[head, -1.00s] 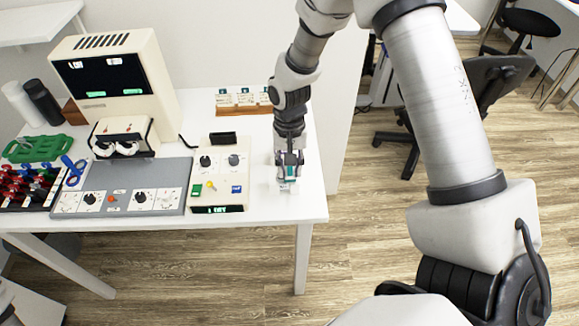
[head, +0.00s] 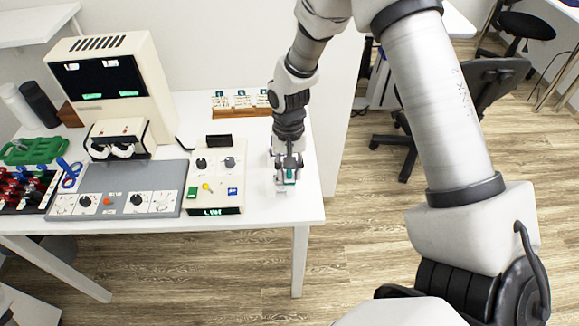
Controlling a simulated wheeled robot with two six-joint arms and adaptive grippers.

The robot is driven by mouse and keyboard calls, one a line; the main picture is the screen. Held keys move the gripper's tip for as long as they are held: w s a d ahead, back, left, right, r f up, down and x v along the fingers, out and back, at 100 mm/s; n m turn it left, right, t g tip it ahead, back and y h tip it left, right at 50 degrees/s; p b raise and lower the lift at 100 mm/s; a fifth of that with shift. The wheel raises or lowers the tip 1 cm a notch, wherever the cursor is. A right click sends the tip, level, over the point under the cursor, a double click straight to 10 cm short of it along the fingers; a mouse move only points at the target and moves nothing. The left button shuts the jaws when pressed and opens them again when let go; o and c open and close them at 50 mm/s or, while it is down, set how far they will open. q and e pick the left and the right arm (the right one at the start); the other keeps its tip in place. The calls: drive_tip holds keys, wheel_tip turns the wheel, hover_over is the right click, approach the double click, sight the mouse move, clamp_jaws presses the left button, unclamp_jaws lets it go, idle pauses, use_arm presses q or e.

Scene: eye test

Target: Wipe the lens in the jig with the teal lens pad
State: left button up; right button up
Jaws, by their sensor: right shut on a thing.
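My right gripper (head: 287,176) points down over the right end of the white table. It is shut on the teal lens pad (head: 290,174), of which only a small teal patch shows between the fingers. A small pale block (head: 282,190), which looks like the jig, sits on the table just below and in front of the fingertips. The lens cannot be made out, and I cannot tell whether the pad touches it. My left gripper is not in view.
A cream control box (head: 216,180) stands close to the left of the gripper. A grey panel (head: 90,178) and a cream instrument (head: 108,75) stand further left. A wooden rack with cards (head: 240,113) is behind. The white table (head: 265,212) is bare near its front right corner.

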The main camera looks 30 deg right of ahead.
drive_tip(key=r+p, duration=0.2)
drive_tip(key=r, duration=0.1)
drive_tip(key=shift+s+d, duration=0.15)
drive_tip(key=shift+d, duration=0.15)
drive_tip(key=shift+a+r+p, duration=0.2)
drive_tip(key=shift+r+p, duration=0.5)
drive_tip(key=shift+p, duration=0.25)
wheel_tip(320, 180, up, 3)
drive_tip(key=p, duration=0.3)
drive_tip(key=shift+d+r, duration=0.1)
drive_tip(key=shift+r, duration=0.1)
